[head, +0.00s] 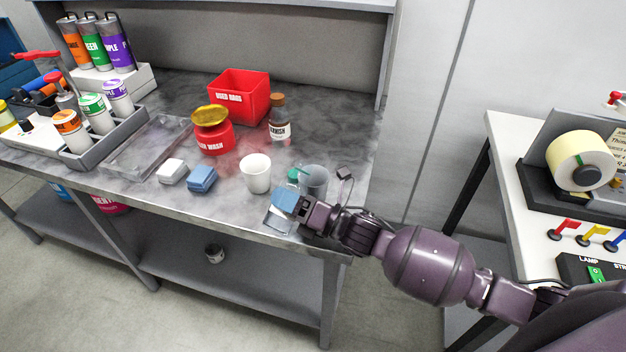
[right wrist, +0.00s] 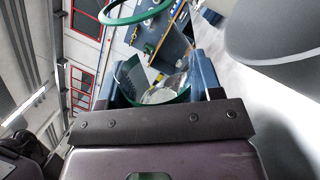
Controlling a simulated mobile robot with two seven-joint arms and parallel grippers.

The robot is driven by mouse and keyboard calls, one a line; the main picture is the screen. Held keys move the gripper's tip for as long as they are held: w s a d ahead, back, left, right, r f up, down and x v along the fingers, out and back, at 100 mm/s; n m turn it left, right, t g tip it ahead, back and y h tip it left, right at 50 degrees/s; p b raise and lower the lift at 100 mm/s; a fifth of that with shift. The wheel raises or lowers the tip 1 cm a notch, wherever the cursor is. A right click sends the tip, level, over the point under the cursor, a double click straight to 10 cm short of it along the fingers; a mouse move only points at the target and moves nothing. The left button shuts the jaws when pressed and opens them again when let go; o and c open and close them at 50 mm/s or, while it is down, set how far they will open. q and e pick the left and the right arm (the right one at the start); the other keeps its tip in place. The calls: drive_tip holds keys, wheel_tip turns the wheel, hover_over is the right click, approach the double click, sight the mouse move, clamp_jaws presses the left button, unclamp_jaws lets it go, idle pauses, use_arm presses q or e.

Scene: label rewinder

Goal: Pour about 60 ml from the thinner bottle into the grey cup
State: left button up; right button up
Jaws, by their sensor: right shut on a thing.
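My right gripper (head: 283,202) is shut on a clear glass bottle with a green band, apparently the thinner bottle (head: 276,220). Its clear body shows below the blue fingers and its green part (head: 293,175) above them, by the grey cup. In the right wrist view the clear glass (right wrist: 158,92) is between the fingers, with a green ring (right wrist: 138,14) beyond. The bottle looks tilted; I cannot tell whether liquid is flowing. The grey cup (head: 315,181) stands on the bench just beyond the gripper; a large grey surface, likely the cup (right wrist: 275,25), fills the upper right there. My left gripper is not in view.
A white cup (head: 256,174) stands left of the gripper. Blue (head: 202,179) and white (head: 171,171) blocks lie farther left. The bench's front edge is close below the gripper.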

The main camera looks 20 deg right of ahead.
sight(286, 187)
drive_tip(key=shift+r+m+p, duration=0.3)
drive_tip(key=shift+r+p, duration=0.25)
drive_tip(key=shift+p, duration=0.1)
drive_tip(key=shift+a+r+m, duration=0.1)
drive_tip(key=shift+r+m, duration=0.1)
drive_tip(key=shift+m, duration=0.1)
drive_tip(key=shift+s+a+m+t, duration=0.1)
drive_tip(key=shift+s+m+t, duration=0.1)
drive_tip(key=shift+m+t, duration=0.15)
drive_tip(key=shift+f+m, duration=0.3)
drive_tip(key=shift+m, duration=0.45)
drive_tip(key=shift+m+t+h, duration=0.25)
drive_tip(key=shift+m+h, duration=0.05)
drive_tip(key=shift+m, duration=0.1)
drive_tip(key=shift+w+d+r+m+t+p, duration=0.2)
drive_tip(key=shift+r+m+t+p, duration=0.25)
drive_tip(key=shift+r+m, duration=0.3)
drive_tip(key=shift+f, duration=0.1)
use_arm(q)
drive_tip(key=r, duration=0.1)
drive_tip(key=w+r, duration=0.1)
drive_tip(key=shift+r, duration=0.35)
use_arm(e)
drive_tip(key=shift+w+d+m, duration=0.1)
drive_tip(key=shift+w+m, duration=0.05)
drive_tip(key=shift+m, duration=0.2)
